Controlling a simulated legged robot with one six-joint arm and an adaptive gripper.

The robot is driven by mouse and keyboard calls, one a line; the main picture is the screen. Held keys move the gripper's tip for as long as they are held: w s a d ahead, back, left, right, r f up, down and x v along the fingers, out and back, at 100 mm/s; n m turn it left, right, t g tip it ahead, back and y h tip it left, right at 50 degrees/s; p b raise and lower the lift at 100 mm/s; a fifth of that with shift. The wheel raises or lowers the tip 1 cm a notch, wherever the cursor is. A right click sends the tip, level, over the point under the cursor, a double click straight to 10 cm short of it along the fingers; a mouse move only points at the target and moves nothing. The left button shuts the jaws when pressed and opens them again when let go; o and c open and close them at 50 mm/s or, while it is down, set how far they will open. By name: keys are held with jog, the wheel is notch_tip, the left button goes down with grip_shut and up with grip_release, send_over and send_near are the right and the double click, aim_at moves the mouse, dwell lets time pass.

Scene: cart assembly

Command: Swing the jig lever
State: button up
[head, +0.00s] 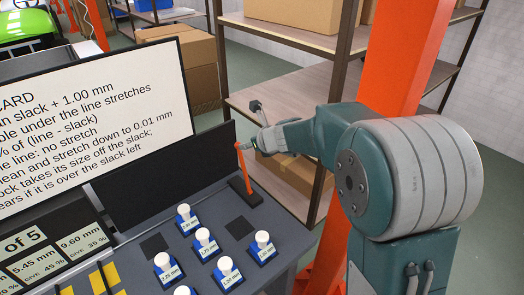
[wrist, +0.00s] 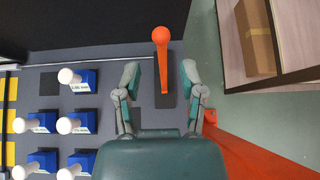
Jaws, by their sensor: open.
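The jig lever is an orange-red stick with a round knob, standing on a dark base plate at the bench's far right corner. In the head view the lever (head: 245,168) stands nearly upright. In the wrist view the lever (wrist: 163,60) points up the picture, its knob toward the camera. My gripper (head: 250,145) is right by the knob in the head view. In the wrist view my gripper (wrist: 160,75) is open, one finger on each side of the lever, with visible gaps. Its far side is hidden.
Several blue blocks with white knobs (head: 203,242) stand on the grey bench left of the lever. A dark panel (head: 165,180) and a text board (head: 90,130) rise behind. A shelf rack with boxes (head: 290,172) and an orange post (head: 405,60) stand close on the right.

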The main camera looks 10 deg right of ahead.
aim_at(241, 153)
jog(key=x, duration=0.7)
jog(key=shift+w+d+f, duration=0.1)
jog(key=shift+d+f, duration=0.05)
jog(key=shift+f, duration=0.05)
jog(key=c, duration=0.4)
jog(key=shift+r, duration=0.1)
jog(key=shift+c, duration=1.2)
jog(key=shift+s+d+r, duration=0.1)
jog(key=shift+s+d, duration=0.35)
jog(key=shift+s, duration=0.3)
jog(key=shift+s+d+r, duration=0.15)
jog(key=shift+s+d, duration=0.3)
jog(key=shift+s, duration=0.3)
jog(key=shift+s+d+r, duration=0.1)
jog(key=shift+s+d, duration=0.35)
jog(key=shift+s, duration=0.3)
jog(key=shift+s+d, duration=0.25)
jog(key=shift+s, duration=0.05)
jog(key=shift+s+d+f, duration=0.2)
jog(key=shift+s+d, duration=0.4)
jog(key=shift+s, duration=0.35)
jog(key=shift+s+d+f, duration=0.2)
jog(key=shift+s+d, duration=0.4)
jog(key=shift+s, duration=0.35)
